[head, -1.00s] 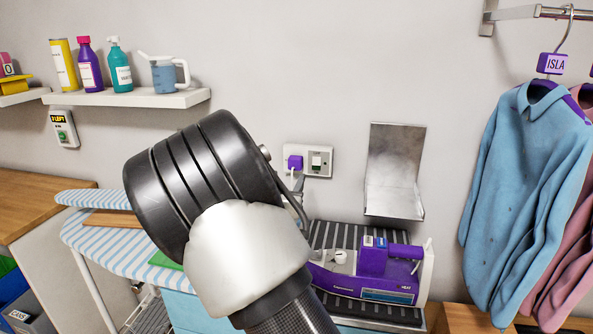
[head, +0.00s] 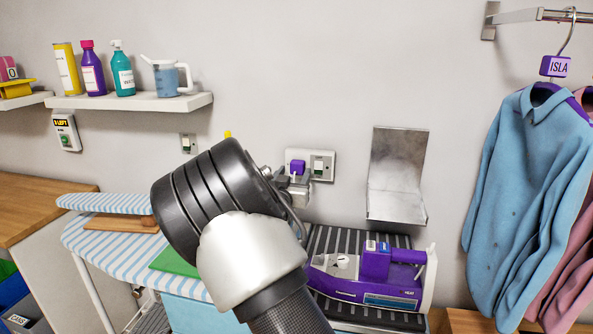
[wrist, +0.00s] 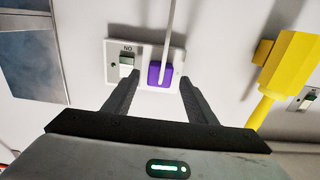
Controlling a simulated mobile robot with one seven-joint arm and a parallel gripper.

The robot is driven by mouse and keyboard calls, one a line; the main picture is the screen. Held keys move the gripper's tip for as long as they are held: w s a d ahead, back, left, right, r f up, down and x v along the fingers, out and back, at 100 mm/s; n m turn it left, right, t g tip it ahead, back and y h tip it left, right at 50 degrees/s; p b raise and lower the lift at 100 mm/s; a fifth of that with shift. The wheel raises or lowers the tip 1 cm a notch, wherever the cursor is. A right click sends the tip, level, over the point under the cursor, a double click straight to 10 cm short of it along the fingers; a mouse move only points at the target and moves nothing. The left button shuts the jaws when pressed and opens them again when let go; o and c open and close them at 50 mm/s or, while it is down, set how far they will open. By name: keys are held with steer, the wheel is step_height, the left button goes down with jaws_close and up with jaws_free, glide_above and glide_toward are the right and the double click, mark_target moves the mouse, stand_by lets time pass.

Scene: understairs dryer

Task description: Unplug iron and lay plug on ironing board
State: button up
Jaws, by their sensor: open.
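A purple plug (head: 297,167) sits in the left part of a white wall socket (head: 325,164) with a switch on its right. In the wrist view the plug (wrist: 160,74) shows between the fingertips of my open gripper (wrist: 158,82), with its pale cord hanging from it. I cannot tell whether the fingers touch it. The purple and white iron (head: 375,272) stands on a dark ribbed rest below the socket. The striped ironing board (head: 110,245) is to the left, partly hidden by my arm.
A metal plate holder (head: 397,175) is on the wall right of the socket. A yellow object (wrist: 288,70) is beside my gripper in the wrist view. A green cloth (head: 175,262) and wooden piece lie on the board. Shirts (head: 528,190) hang at the right.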

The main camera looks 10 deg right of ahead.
steer(key=shift+x, duration=1.4)
steer(key=shift+b, duration=0.4)
steer(key=shift+c, duration=0.3)
jaws_close()
steer(key=shift+v, duration=3)
steer(key=s+a+f+p, duration=0.2)
steer(key=s+f, duration=0.2)
steer(key=s, duration=0.1)
steer(key=s+a+f+p, duration=0.3)
steer(key=s+f, duration=0.1)
steer(key=s+a+f+p, duration=0.2)
steer(key=s+a+f, duration=0.1)
steer(key=s+f, duration=0.1)
steer(key=shift+s+f, duration=0.3)
steer(key=shift+s, duration=0.5)
steer(key=shift+s+f, duration=0.25)
steer(key=shift+s, duration=0.2)
